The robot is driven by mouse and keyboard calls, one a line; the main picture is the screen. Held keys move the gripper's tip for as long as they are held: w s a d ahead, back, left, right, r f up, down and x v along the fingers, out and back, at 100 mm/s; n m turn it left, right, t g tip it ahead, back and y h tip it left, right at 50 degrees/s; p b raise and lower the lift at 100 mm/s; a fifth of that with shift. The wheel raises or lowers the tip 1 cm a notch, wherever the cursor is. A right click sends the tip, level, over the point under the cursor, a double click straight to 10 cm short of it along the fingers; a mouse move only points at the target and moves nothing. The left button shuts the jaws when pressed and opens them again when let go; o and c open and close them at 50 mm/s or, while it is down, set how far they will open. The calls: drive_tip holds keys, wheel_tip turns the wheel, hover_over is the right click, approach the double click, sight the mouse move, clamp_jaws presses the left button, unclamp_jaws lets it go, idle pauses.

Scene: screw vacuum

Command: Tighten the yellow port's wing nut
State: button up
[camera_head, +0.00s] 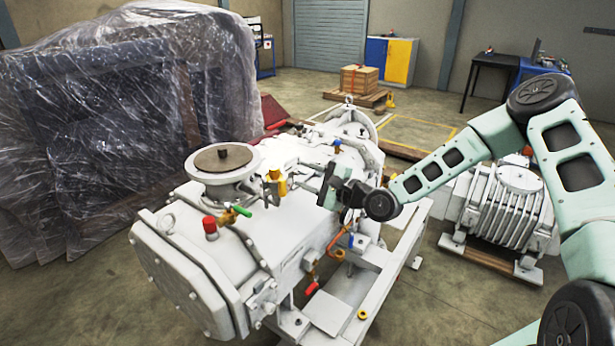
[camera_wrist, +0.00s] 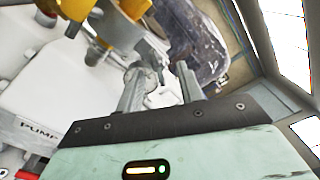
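The yellow port (camera_head: 276,183) stands upright on the white pump (camera_head: 300,225), just right of the round flange. In the wrist view, its yellow parts (camera_wrist: 75,10) and a grey metal collar (camera_wrist: 115,28) fill the upper left. My gripper (camera_head: 297,183) reaches in from the right, its fingers pointing left at the port. In the wrist view, my gripper (camera_wrist: 162,75) has its two fingers apart. A small grey metal part, perhaps the wing nut (camera_wrist: 153,52), shows near the fingertips. I cannot tell whether they touch it, and the nut is too small to make out in the head view.
A round flange with a brown disc (camera_head: 222,158) rises left of the port. A green-handled valve (camera_head: 240,210) and a red cap (camera_head: 210,225) sit in front. A plastic-wrapped load (camera_head: 120,120) stands at left. A second machine (camera_head: 505,210) stands at right.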

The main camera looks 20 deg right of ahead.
drive_tip(key=b+v, duration=0.3)
drive_tip(key=v, duration=1.4)
drive_tip(key=shift+s, duration=0.2)
drive_tip(key=shift+d, duration=0.1)
drive_tip(key=s+a+f+n+g+h, duration=0.5)
drive_tip(key=s+a+f+n+g, duration=0.2)
drive_tip(key=a+n+g, duration=0.5)
drive_tip(key=s+a+r+n+g+h, duration=0.1)
drive_tip(key=s+a+r+n, duration=0.1)
drive_tip(key=s, duration=0.4)
drive_tip(key=s+a+r+n+h, duration=0.2)
drive_tip(key=s+r+n, duration=0.3)
drive_tip(key=s+n, duration=0.1)
drive_tip(key=s+a+r+n+g+h, duration=0.1)
drive_tip(key=s+r+n, duration=0.3)
drive_tip(key=s, duration=0.4)
drive_tip(key=shift+a+g+h, duration=0.3)
drive_tip(key=shift+a+h, duration=0.2)
drive_tip(key=shift+a, duration=0.1)
drive_tip(key=shift+r, duration=0.15)
